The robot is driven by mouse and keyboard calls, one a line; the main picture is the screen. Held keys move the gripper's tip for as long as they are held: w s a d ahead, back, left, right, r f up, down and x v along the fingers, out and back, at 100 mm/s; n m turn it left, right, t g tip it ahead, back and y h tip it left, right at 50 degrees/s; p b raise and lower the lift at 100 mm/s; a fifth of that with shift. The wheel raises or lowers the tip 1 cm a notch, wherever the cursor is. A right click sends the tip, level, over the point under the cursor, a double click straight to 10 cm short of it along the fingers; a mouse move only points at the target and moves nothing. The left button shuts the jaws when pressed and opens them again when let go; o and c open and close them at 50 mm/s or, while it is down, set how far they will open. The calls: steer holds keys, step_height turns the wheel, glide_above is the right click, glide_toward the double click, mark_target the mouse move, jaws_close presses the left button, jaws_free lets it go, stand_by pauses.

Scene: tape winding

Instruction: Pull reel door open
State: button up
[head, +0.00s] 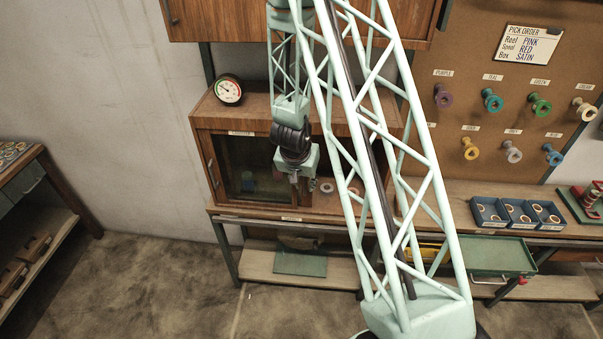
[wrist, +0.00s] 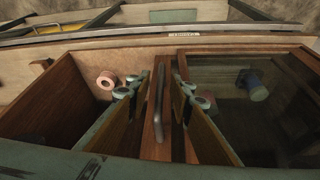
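The reel door (head: 250,165) is a dark glass pane in a wooden frame on the left part of the wooden cabinet in the head view. In the wrist view the glass door (wrist: 262,100) is at right, with a blue reel behind it. Its upright bar handle (wrist: 158,106) stands near the wooden frame's edge. My gripper (head: 293,180) hangs in front of the cabinet. In the wrist view my gripper (wrist: 157,98) is open, one finger on each side of the handle, with visible gaps. Whether either finger touches it is unclear.
Beside the door, the wooden compartment (wrist: 75,110) shows a pink reel (wrist: 106,80). A round gauge (head: 229,90) stands on the cabinet. To the right are blue trays (head: 517,214), a green drawer (head: 490,258) and a pegboard of coloured spools.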

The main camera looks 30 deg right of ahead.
steer(key=v, duration=1.1)
stand_by(0.5)
steer(key=shift+r, duration=0.1)
stand_by(0.5)
steer(key=w+a+r+n+t+y+b, duration=0.1)
steer(key=a+r+n+t+y+b, duration=0.3)
steer(key=a+r, duration=0.7)
steer(key=s+a+r+n+g+y+b, duration=0.1)
steer(key=s+a+r+n+b, duration=0.1)
steer(key=s+a+r+b, duration=0.55)
steer(key=s+a+n+g+b, duration=0.1)
steer(key=s+a+n+b, duration=0.3)
steer(key=s, duration=1)
steer(key=s+d+g+h+b, duration=0.1)
steer(key=s+d+b, duration=0.1)
steer(key=s, duration=1.4)
steer(key=shift+d+f+h+b, duration=0.3)
steer(key=shift+d+f+b, duration=0.1)
steer(key=shift+b, duration=0.35)
